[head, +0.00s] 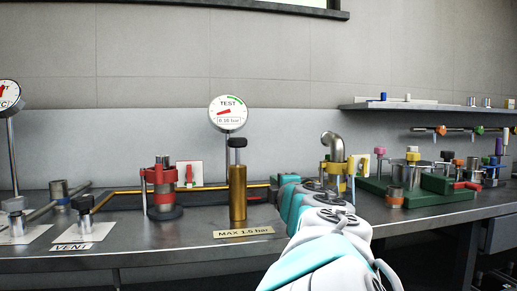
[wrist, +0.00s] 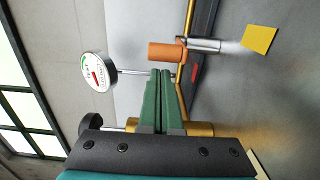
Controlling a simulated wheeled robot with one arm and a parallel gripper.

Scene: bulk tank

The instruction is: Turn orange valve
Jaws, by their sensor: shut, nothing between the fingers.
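In the wrist view, the orange valve (wrist: 165,52) is a short orange cylinder on a metal pipe piece. In the head view I cannot make it out; my arm covers that stretch of bench. My gripper (wrist: 160,73) has green fingers shut together and empty. Their tips appear just short of the orange valve in the wrist view; I cannot tell whether they touch it. In the head view my arm reaches over the bench, right of the brass cylinder.
The brass cylinder (head: 238,193) with a black knob stands left of my arm, with the TEST gauge (head: 229,112) behind it. A red-banded fitting (head: 161,182) is further left. A bent pipe with yellow clamps (head: 334,165) stands close behind my arm.

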